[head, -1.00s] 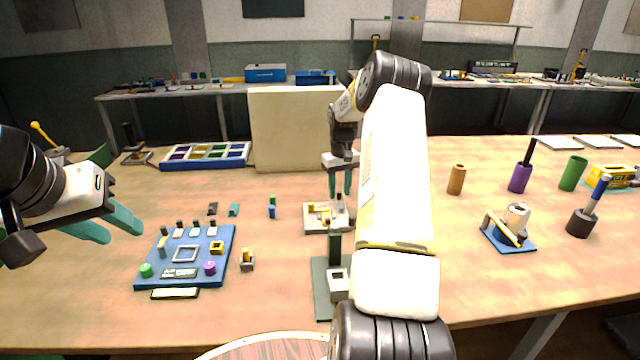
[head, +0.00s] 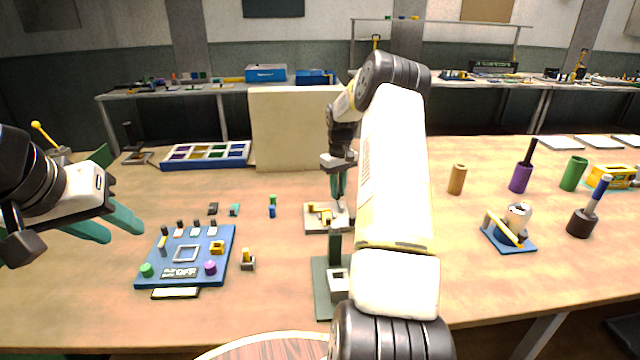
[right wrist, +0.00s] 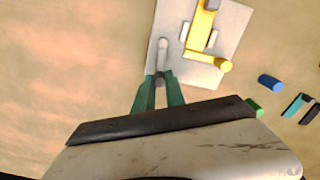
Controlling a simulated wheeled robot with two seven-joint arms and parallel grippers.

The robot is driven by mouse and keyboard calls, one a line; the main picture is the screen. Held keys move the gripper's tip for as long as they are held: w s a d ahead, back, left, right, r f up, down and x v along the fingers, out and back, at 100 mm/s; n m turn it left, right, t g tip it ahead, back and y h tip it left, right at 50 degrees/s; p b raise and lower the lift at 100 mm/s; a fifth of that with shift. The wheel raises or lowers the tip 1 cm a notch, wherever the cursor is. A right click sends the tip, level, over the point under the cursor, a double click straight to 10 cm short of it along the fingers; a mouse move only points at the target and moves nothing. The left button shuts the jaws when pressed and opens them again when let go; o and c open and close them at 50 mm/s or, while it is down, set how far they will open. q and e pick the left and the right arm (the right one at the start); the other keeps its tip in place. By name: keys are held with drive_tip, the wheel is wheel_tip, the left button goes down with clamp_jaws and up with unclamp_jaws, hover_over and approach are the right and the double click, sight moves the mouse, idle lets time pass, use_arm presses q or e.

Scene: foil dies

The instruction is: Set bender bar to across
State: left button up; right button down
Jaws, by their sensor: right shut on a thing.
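The bender is a pale plate (head: 313,226) on the table near the middle of the head view, partly hidden behind my right arm. In the right wrist view, its plate (right wrist: 232,28) carries a yellow angled piece (right wrist: 205,40) and a slim light grey bar (right wrist: 162,52). My right gripper (head: 337,200) is down at the plate. In the right wrist view, its green fingers (right wrist: 159,83) are shut on the near end of the grey bar. My left gripper (head: 120,226) is open and empty at the left, above the table.
A blue panel (head: 208,262) with buttons lies left of the bender. A dark green stand (head: 322,290) is just in front. Small green and blue pieces (head: 272,210) lie left of the plate. Cylinders and a blue-based fixture (head: 520,243) stand at right.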

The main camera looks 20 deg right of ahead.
drive_tip(key=a+n, duration=0.1)
drive_tip(key=n, duration=0.1)
drive_tip(key=a+n, duration=0.1)
drive_tip(key=n, duration=0.3)
drive_tip(key=a+n, duration=0.1)
drive_tip(key=n, duration=0.1)
drive_tip(key=shift+s+a, duration=0.2)
drive_tip(key=shift+s, duration=0.2)
drive_tip(key=n, duration=0.2)
drive_tip(key=s+a+n, duration=0.1)
drive_tip(key=n, duration=0.1)
drive_tip(key=shift+s+a+n, duration=0.15)
drive_tip(key=shift+s+n, duration=0.05)
drive_tip(key=shift+n, duration=0.1)
drive_tip(key=shift+s+a+n, duration=0.2)
drive_tip(key=shift+s+n, duration=0.2)
drive_tip(key=shift+n, duration=0.6)
drive_tip(key=shift+s+a+n, duration=0.15)
drive_tip(key=shift+s+n, duration=0.2)
drive_tip(key=shift+n, duration=0.65)
drive_tip(key=c, duration=1.4)
unclamp_jaws()
drive_tip(key=shift+r, duration=3.95)
